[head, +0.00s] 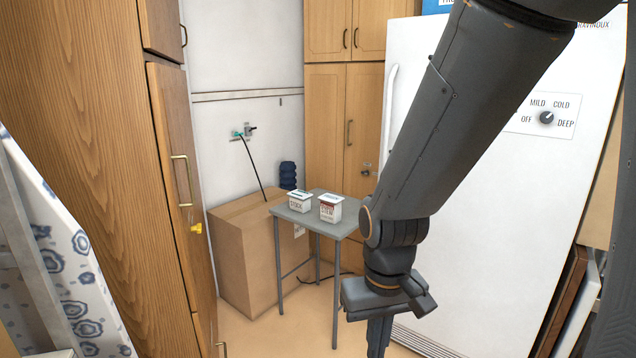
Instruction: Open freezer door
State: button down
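The white freezer (500,230) stands upright at the right in the head view. Its door looks shut. The long white vertical handle (387,115) is at the door's left edge, and its lower part is hidden behind my arm. A dial (546,118) marked off, mild, cold and deep is on the upper door. My gripper (379,340) points down at the bottom of the view, in front of the door's lower left part and well below the visible handle. It is seen edge-on and its tips are cut off, so its opening cannot be told. No held object shows.
A small grey table (340,226) with two small cartons (330,208) stands left of my gripper. A cardboard box (250,260) is behind it. Wooden cabinets (175,170) line the left, and others (362,130) stand at the back. Bare floor (290,335) shows at bottom centre.

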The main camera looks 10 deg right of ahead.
aim_at(492, 260)
jog(key=z, duration=0.55)
jog(key=i, duration=2.05)
jog(key=z, duration=0.45)
